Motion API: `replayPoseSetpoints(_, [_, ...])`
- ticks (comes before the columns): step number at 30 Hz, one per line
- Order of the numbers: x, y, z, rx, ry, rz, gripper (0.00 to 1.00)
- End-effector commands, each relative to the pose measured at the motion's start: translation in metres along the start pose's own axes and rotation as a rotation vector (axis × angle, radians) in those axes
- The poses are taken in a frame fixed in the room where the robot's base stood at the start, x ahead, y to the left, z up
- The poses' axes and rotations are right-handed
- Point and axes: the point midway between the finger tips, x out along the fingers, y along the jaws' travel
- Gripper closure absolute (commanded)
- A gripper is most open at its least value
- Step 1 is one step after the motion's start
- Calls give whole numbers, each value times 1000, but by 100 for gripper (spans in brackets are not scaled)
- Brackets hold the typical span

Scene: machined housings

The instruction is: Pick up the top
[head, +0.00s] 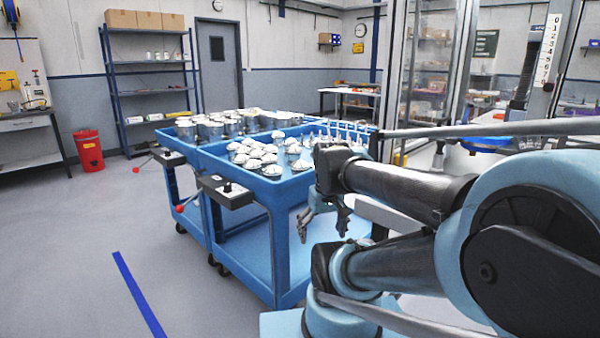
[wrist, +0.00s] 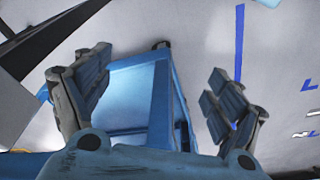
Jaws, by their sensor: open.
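Several white domed tops (head: 272,170) lie together on the upper tray of the near blue cart (head: 285,205) in the head view. My gripper (head: 322,222) hangs with its fingers downward beside the cart's near right corner, below the level of the upper tray. It is open and empty, to the right of and nearer than the tops. In the wrist view my gripper (wrist: 160,105) shows its two padded fingers wide apart, with part of the blue cart (wrist: 135,85) and floor beyond. No top shows in the wrist view.
Metal cylindrical housings (head: 215,127) stand on the tray behind, and small upright metal parts (head: 345,130) stand at its right. A black handle box (head: 226,192) sticks out from the cart's left side. A red bin (head: 88,150) stands far left. The floor at left is clear.

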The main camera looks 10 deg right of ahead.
Motion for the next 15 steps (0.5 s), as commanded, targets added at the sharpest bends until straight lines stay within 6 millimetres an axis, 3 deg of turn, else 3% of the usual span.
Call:
replayPoseSetpoints(6, [-48,3,-67,-145,1,-51,10])
replayPoseSetpoints(15, [-97,17,-164,-358,23,-123,10])
